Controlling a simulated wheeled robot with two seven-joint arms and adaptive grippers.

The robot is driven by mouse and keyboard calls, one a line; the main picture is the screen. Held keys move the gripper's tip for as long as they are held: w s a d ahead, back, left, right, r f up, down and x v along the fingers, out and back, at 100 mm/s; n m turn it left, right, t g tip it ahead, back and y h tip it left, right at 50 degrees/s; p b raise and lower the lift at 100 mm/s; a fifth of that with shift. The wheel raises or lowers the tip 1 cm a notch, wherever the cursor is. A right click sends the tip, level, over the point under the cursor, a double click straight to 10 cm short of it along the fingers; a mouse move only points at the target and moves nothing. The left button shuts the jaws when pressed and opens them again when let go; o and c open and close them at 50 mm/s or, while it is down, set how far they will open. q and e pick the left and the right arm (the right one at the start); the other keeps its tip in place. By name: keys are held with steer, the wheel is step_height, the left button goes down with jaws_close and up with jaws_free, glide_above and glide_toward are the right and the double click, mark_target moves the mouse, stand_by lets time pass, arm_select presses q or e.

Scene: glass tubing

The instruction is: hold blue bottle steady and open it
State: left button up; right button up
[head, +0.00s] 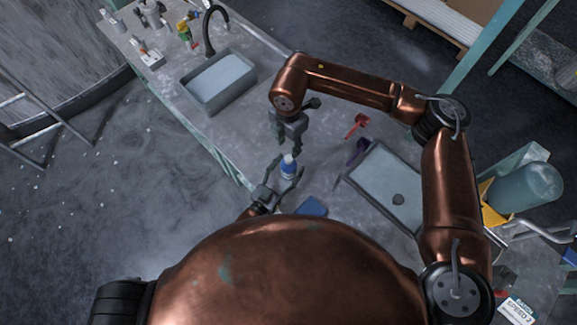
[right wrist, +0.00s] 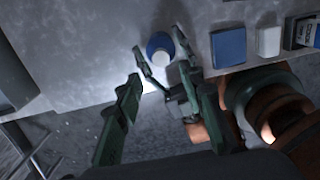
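The blue bottle (head: 288,169) with a white cap stands upright near the counter's front edge; it also shows from above in the right wrist view (right wrist: 153,44). My left gripper (head: 287,168) has its fingers spread to either side of the bottle, seemingly with small gaps; contact is hard to tell. It shows beside the bottle in the right wrist view (right wrist: 160,42). My right gripper (head: 290,148) is above and just behind the bottle, pointing down. In the right wrist view its fingers (right wrist: 165,88) are wide apart with nothing held between them.
A blue flat item (head: 313,206) lies right of the bottle. A red tool (head: 357,124), a purple tool (head: 358,150) and a grey basin (head: 368,190) are farther right. A sink (head: 218,80) with a black faucet (head: 209,32) is at the upper left. In the right wrist view, a white box (right wrist: 268,41) is near.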

arm_select(q)
steer(key=shift+s+r, duration=0.2)
steer(key=shift+s, duration=0.35)
steer(key=c, duration=0.3)
steer(key=shift+w+f, duration=0.4)
steer(key=shift+w, duration=0.1)
steer(key=c, duration=0.3)
arm_select(e)
steer(key=shift+w+f, duration=0.1)
arm_select(q)
steer(key=shift+s, duration=0.2)
steer(key=c, duration=0.5)
arm_select(e)
steer(key=shift+s, duration=0.25)
arm_select(q)
steer(key=shift+f, duration=0.1)
jaws_close()
arm_select(e)
steer(key=shift+w, duration=0.1)
arm_select(q)
steer(key=shift+f, duration=0.1)
arm_select(e)
steer(key=shift+w+d, duration=0.1)
